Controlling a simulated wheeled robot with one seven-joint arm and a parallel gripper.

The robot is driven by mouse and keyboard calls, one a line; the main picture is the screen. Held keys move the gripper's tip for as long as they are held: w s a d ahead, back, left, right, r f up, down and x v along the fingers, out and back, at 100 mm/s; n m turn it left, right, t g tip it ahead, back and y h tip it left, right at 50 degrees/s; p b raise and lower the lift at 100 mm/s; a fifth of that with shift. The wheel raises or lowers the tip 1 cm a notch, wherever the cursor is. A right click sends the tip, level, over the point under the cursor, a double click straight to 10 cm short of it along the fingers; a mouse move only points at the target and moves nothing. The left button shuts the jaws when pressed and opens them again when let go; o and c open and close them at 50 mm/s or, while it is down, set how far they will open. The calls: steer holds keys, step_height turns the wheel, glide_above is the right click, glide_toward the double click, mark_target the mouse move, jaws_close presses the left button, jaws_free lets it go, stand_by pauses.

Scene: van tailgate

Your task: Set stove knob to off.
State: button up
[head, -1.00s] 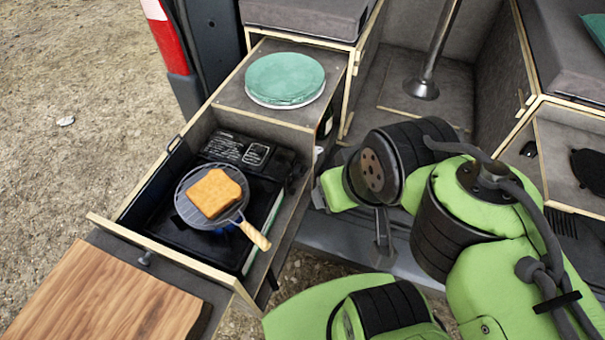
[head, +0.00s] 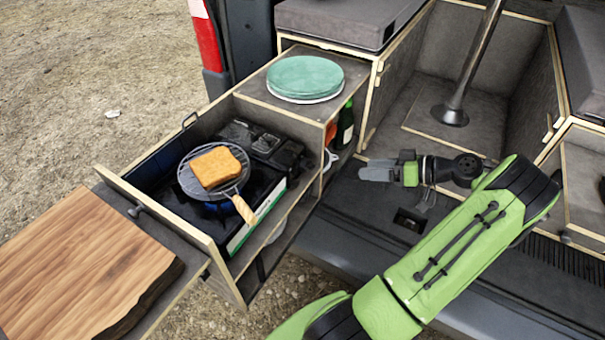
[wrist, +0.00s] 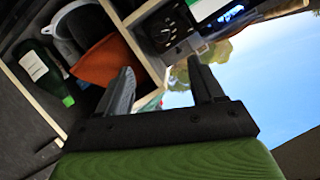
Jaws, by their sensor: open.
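The dark camping stove (head: 268,140) sits in the pulled-out drawer at the left of the head view. A round grill pan (head: 186,184) with a slice of toast (head: 215,167) stands on it, and some blue shows beneath the pan. My gripper (head: 362,173) is open and empty, to the right of the stove and apart from it, pointing left. In the wrist view its two fingers (wrist: 160,74) are spread. Beyond them a dark round part (wrist: 163,34) that looks like the stove knob shows at the top; I cannot tell its setting.
The drawer's wooden wall (wrist: 128,45) stands near my fingers in the wrist view. A green bottle (head: 346,126) and an orange cloth (wrist: 104,72) are in the cubby under the plates (head: 305,78). A cutting board (head: 80,265) lies at the lower left.

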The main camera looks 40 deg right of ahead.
mark_target(313, 168)
steer(key=b+x, duration=0.3)
steer(key=x, duration=1.2)
steer(key=shift+w+a+f, duration=0.15)
steer(key=shift+w, duration=0.15)
steer(key=c, duration=1.1)
steer(key=shift+o, duration=0.2)
